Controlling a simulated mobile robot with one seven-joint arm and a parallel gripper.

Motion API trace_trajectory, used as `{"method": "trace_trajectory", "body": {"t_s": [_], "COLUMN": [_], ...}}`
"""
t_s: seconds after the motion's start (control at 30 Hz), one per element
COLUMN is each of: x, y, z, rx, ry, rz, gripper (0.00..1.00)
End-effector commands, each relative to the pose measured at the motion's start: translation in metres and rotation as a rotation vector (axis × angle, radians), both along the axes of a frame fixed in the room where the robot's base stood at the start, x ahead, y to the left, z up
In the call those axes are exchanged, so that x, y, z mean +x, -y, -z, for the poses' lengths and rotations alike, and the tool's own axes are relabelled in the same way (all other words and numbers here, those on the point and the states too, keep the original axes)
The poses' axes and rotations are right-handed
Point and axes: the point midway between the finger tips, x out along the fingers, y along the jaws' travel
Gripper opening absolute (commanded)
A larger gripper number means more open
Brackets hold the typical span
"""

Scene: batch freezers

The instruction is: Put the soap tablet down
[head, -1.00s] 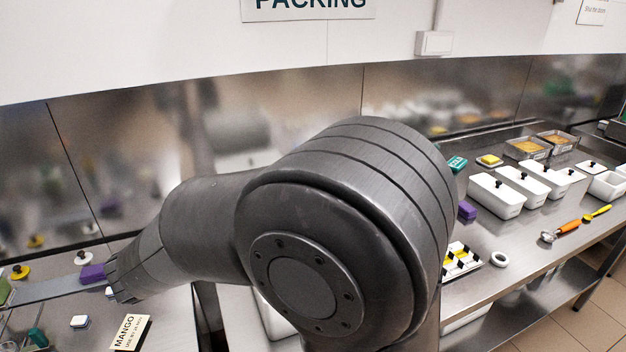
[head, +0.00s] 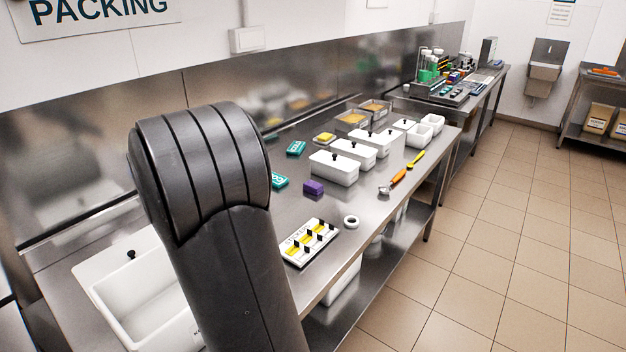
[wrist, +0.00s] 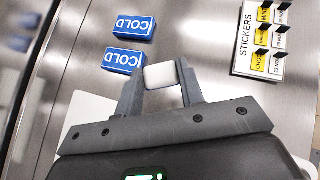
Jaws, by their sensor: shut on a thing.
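The soap tablet (wrist: 160,75) is a small white block with rounded edges, seen in the wrist view. My gripper (wrist: 159,77) is shut on it, with one dark finger on each side. The steel worktop shows beyond and around the tablet; I cannot tell how high the tablet is above it. In the head view my arm hides the gripper and the tablet.
Two blue COLD packs (wrist: 133,27) lie left of the tablet. The stickers board (wrist: 262,42) lies to the right, also in the head view (head: 310,243). A purple block (head: 314,187), white tubs (head: 333,168) and an open white bin (head: 150,300) stand on the counter.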

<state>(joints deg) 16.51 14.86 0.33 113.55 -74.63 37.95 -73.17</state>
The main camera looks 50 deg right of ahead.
Motion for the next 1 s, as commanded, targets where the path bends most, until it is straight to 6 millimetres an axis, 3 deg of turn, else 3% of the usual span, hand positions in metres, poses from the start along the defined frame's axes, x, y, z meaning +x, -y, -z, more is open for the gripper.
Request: {"method": "trace_trajectory", "body": {"t_s": [0.03, 0.2, 0.3, 0.43, 0.73, 1.0], "x": [-0.011, -0.053, -0.080, -0.111, -0.156, -0.155], "y": [0.029, 0.112, 0.154, 0.194, 0.241, 0.240], "z": [0.000, 0.000, 0.000, 0.000, 0.000, 0.038], "rx": [-0.001, -0.007, -0.011, -0.014, -0.018, -0.017], "ry": [0.001, -0.002, -0.001, -0.004, -0.005, -0.010], "rz": [0.048, 0.189, 0.262, 0.335, 0.430, 0.426], "gripper": [0.10, 0.10, 0.10, 0.10, 0.10, 0.10]}}
